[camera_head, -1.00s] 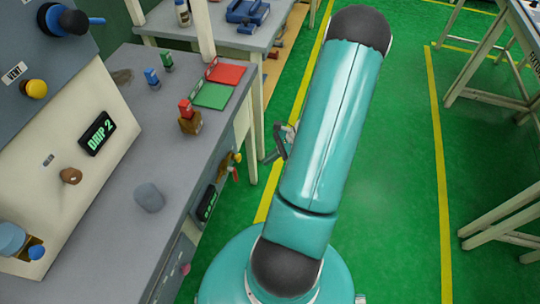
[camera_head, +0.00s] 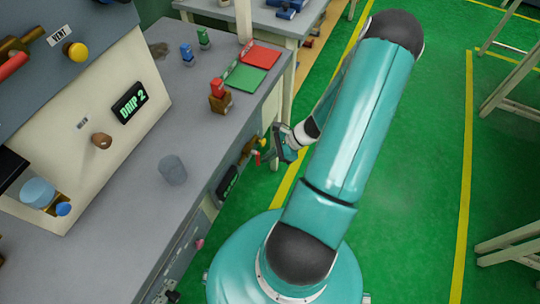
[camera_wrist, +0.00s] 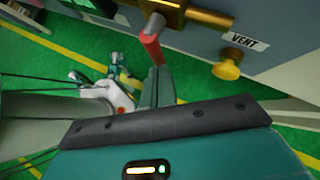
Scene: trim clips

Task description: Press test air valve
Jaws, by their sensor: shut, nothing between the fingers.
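My gripper (camera_head: 271,154) is beside the front edge of the bench, close to a brass valve with a red lever (camera_head: 257,158) and a yellow knob on the bench front. The wrist view shows my shut, empty gripper fingers (camera_wrist: 157,88) just below the end of a red lever (camera_wrist: 152,50) on a brass valve body (camera_wrist: 175,14). I cannot tell whether they touch. A yellow knob (camera_wrist: 227,68) under a VENT label sits right of the lever. A similar red lever (camera_head: 12,66) and yellow VENT knob (camera_head: 77,52) are on the upper panel.
The bench top (camera_head: 150,215) holds a grey cylinder (camera_head: 172,170), a red-topped brown block (camera_head: 219,98) and red and green plates (camera_head: 240,78). A DRIP 2 display (camera_head: 129,103) is on the sloped panel. Open green floor (camera_head: 410,210) lies to the right.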

